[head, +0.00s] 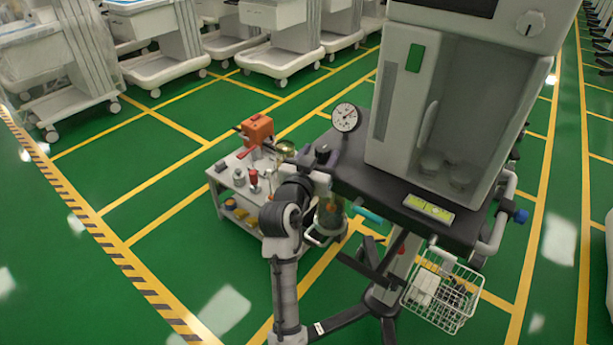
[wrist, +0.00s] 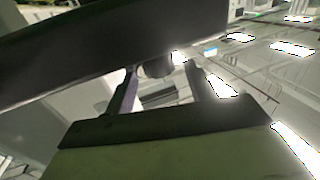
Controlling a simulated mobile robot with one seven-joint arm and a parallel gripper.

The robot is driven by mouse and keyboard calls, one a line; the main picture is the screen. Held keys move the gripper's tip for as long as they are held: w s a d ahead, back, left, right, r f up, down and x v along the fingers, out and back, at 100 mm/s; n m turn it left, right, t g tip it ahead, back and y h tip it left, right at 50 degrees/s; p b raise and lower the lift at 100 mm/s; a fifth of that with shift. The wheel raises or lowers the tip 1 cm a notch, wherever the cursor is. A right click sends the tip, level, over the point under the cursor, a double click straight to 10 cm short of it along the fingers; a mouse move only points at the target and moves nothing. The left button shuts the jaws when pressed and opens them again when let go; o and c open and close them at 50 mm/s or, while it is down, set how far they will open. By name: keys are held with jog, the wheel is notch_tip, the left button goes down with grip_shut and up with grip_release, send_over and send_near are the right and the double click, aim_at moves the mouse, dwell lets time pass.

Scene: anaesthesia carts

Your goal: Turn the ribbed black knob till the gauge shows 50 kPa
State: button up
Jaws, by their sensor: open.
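The round white gauge (head: 346,118) stands at the left end of the dark shelf in the head view. Its needle and scale are too small to read. In the wrist view, a dark round knob (wrist: 155,69) shows under a broad black slab; its ribs cannot be made out. My gripper (wrist: 163,80) is open, its two fingers pointing toward the slab, one on either side of the knob in the picture. I cannot tell whether they touch it.
The dark shelf (head: 385,188) carries a tall grey machine (head: 400,95) and a yellow-green label plate (head: 429,208). A wire basket (head: 442,292) hangs below. A small grey cart (head: 238,190) with an orange device (head: 257,129) stands left of my arm. Open green floor lies farther left.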

jog(key=b+v, duration=0.2)
jog(key=v, duration=0.9)
